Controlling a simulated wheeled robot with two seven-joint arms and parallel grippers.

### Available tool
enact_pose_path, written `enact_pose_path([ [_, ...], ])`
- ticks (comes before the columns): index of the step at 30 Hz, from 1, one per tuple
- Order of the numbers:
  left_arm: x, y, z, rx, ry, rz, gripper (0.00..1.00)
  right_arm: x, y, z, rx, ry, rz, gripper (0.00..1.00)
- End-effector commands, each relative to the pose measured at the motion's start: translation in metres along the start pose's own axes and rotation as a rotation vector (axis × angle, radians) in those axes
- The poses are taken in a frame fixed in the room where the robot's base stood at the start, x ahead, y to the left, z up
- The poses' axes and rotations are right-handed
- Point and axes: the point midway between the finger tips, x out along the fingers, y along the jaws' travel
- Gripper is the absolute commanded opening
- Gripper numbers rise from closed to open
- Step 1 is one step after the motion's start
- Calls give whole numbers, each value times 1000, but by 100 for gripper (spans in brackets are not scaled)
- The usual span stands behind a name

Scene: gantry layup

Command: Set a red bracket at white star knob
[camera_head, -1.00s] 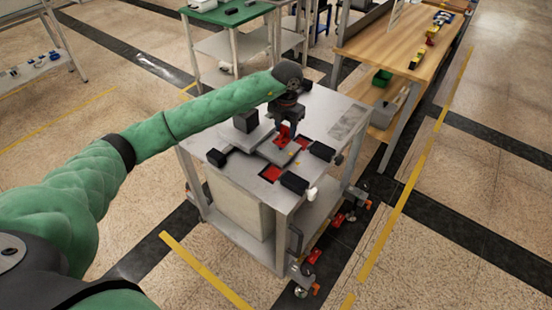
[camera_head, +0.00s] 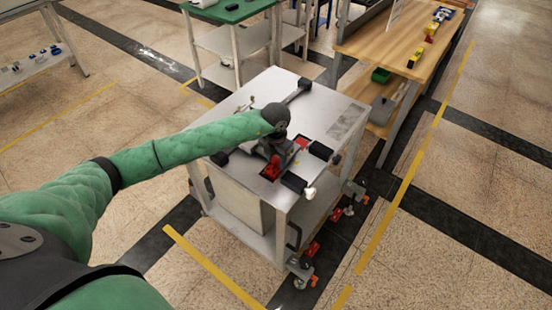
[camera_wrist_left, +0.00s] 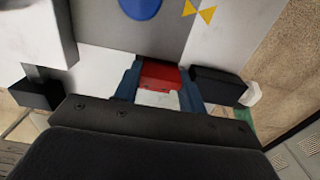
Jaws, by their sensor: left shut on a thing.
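A red bracket (camera_head: 271,170) is in my left gripper (camera_head: 273,161), low over the near part of the grey cart top. In the left wrist view the red bracket (camera_wrist_left: 160,75) sits between the two bluish fingers of the left gripper (camera_wrist_left: 158,88). A small white knob (camera_head: 310,192) is at the cart's near right corner, beside a black block (camera_head: 294,183). It also shows in the wrist view as a white knob (camera_wrist_left: 251,95) at the end of a black block (camera_wrist_left: 218,85). Whether the bracket touches the cart top is unclear. My right gripper is out of view.
The grey cart top (camera_head: 247,95) carries more black blocks, one at the right (camera_head: 320,150), and a long dark bar (camera_head: 297,91) at the back. A wooden bench (camera_head: 385,45) stands behind at the right. A green-topped table (camera_head: 230,12) stands at the back.

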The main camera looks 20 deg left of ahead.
Motion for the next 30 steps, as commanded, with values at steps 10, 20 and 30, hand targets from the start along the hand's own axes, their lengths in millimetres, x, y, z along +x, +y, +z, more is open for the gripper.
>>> enact_pose_path([
  [10,11,0,0,1,-1,0,11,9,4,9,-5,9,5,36],
  [20,13,0,0,1,0,0,47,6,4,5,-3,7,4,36],
  [30,13,0,0,1,0,0,62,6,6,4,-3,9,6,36],
])
